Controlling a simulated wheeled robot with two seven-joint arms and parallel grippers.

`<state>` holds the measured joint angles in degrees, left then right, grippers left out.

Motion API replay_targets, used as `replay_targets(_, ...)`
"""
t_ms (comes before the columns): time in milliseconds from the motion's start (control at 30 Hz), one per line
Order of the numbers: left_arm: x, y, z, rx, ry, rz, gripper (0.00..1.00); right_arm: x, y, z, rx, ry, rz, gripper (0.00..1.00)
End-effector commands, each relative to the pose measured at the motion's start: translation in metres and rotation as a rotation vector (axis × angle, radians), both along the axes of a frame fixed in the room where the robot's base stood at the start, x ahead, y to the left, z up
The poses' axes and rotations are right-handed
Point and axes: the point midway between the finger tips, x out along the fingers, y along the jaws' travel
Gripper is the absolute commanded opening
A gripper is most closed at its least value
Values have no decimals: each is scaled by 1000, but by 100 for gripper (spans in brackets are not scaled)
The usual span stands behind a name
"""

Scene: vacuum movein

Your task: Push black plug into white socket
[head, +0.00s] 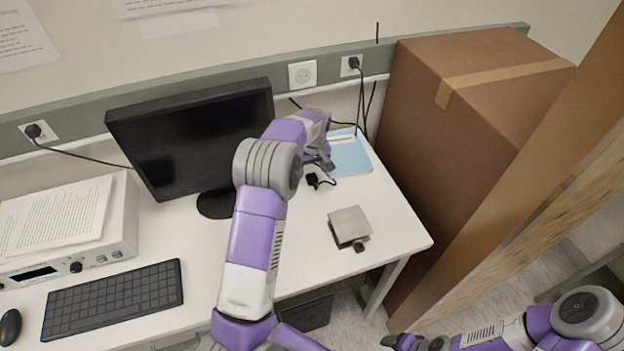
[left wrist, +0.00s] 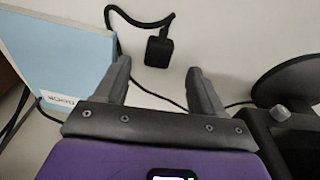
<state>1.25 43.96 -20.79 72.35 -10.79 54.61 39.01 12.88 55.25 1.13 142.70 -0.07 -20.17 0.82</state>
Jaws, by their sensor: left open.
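The black plug (head: 313,181) lies on the white desk, its cord running right toward a blue book; it also shows in the left wrist view (left wrist: 158,51). The empty white socket (head: 302,75) is on the grey wall rail behind the monitor's right side. My left gripper (head: 326,163) is over the desk just behind the plug in the head view. In the left wrist view the gripper (left wrist: 161,75) is open and empty, with the plug beyond its fingertips, between their lines. My right gripper (head: 402,343) is partly visible at the bottom edge; its jaws are unclear.
A second socket with a black plug (head: 353,65) is right of the empty one. A monitor (head: 190,135) stands left of my arm, and a large cardboard box (head: 450,130) stands right of the desk. The blue book (head: 352,158) and a small grey box (head: 349,224) lie on the desk.

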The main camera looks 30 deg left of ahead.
Motion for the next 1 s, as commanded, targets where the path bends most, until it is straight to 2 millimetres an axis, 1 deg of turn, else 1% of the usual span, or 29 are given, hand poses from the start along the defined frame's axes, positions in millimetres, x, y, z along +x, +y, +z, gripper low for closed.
replay_targets(200, 3, 0, -35, 0, 4, 0, 69, 0, 0, 0, 0, 0, 0, 68)
replay_targets(300, 4, 1, -43, -1, 1, 0, 69, 0, 0, 0, 0, 0, 0, 68)
replay_targets(633, 4, 1, -43, 0, 0, 0, 69, 0, 0, 0, 0, 0, 0, 68)
replay_targets(1000, 4, 1, -43, 0, 0, 0, 12, 0, 0, 0, 0, 0, 0, 68)
